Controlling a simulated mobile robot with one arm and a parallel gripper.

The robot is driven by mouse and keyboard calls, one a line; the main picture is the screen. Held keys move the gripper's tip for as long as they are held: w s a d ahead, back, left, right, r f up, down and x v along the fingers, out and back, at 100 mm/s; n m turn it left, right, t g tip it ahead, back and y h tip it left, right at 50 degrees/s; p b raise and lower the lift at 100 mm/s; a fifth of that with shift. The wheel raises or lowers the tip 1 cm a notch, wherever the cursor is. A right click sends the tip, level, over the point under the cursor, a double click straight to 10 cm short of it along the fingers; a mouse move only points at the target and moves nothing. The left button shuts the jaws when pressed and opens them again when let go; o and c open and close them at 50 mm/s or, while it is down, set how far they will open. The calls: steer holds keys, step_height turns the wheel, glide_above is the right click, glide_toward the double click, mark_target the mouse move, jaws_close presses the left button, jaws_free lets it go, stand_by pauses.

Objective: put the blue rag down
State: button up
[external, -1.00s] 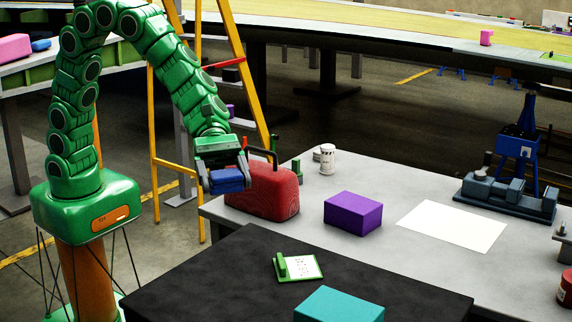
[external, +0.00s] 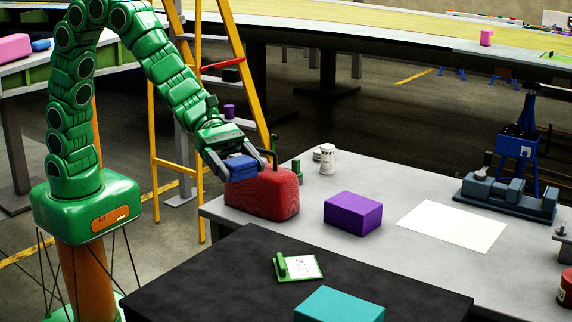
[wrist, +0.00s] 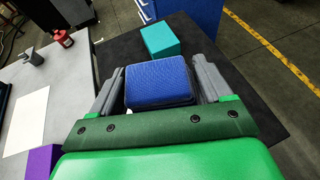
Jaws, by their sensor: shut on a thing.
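The blue rag (external: 242,167) is a folded, block-like blue cloth. My gripper (external: 230,168) is shut on it and holds it up in the air, in front of the red toolbox in the external view. In the wrist view the blue rag (wrist: 158,82) sits between the two grey fingers of my gripper (wrist: 159,88). Below it in that view is the black table top (wrist: 120,50).
A red toolbox (external: 265,195) and a purple box (external: 353,213) stand on the grey table (external: 330,182). The black table (external: 210,280) in front bears a green clipboard-like item (external: 298,267) and a teal box (external: 340,306). Its left part is clear.

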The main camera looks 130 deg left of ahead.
steer(key=shift+f, duration=0.1)
stand_by(0.5)
steer(key=shift+s+f, duration=0.1)
steer(key=shift+f, duration=0.15)
steer(key=s+d+f+m+g+h, duration=0.25)
steer(key=s+f+m+h, duration=0.25)
steer(key=s+f, duration=0.3)
glide_above(253, 286)
steer(key=shift+m+g+h, duration=0.3)
steer(key=shift+g, duration=0.05)
steer(key=f, duration=1)
steer(key=shift+s+f, duration=0.35)
steer(key=shift+w+f, duration=0.3)
steer(key=shift+f, duration=1.55)
steer(key=shift+f, duration=0.1)
